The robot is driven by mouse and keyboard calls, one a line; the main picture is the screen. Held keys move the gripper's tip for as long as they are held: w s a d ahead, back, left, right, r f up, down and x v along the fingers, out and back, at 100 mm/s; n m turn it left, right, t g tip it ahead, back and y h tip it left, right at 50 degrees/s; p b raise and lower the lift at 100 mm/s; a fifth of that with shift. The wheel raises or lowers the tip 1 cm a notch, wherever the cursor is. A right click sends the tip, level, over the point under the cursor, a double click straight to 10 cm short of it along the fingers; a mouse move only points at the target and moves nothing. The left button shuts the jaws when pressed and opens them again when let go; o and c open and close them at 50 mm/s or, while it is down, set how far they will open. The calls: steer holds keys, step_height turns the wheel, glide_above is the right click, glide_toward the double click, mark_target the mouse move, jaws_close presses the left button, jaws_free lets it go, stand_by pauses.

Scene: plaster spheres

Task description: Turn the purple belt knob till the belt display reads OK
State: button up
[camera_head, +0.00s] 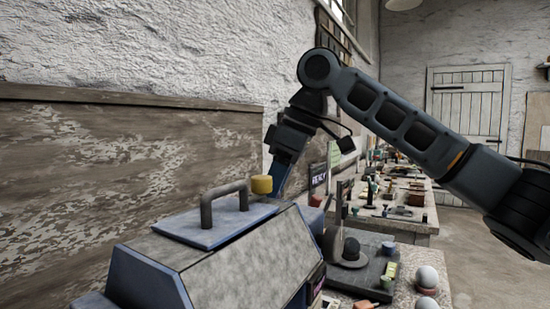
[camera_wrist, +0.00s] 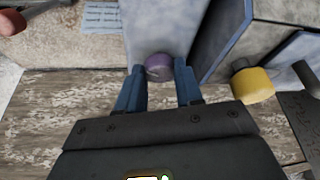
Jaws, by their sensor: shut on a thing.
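The purple belt knob (camera_wrist: 158,66) sits on a grey-blue surface in the wrist view, between the two blue fingers of my gripper (camera_wrist: 159,72). The gripper is shut on it. In the head view my gripper (camera_head: 279,172) reaches down behind the grey-blue machine (camera_head: 235,262), which hides the fingertips and the knob. A dark panel with pale letters (camera_head: 318,174) stands behind the machine. Its letters are too small to read surely, and I cannot tell whether it is the belt display.
A yellow knob (camera_head: 261,184) stands close to my gripper; it also shows in the wrist view (camera_wrist: 252,85). The machine has a lid with a dark handle (camera_head: 224,192). A dark tray (camera_head: 372,278) and white spheres (camera_head: 427,278) lie to the right. A wall stands close on the left.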

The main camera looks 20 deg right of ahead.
steer(key=shift+n+g+y+p, duration=0.4)
steer(key=shift+n+p, duration=0.8)
steer(key=shift+p, duration=0.2)
steer(key=shift+w, duration=0.1)
steer(key=o, duration=1)
steer(key=shift+o, duration=0.2)
steer(key=shift+d, duration=0.1)
steer(key=v, duration=0.7)
steer(key=shift+r, duration=0.4)
steer(key=shift+d+f, duration=0.1)
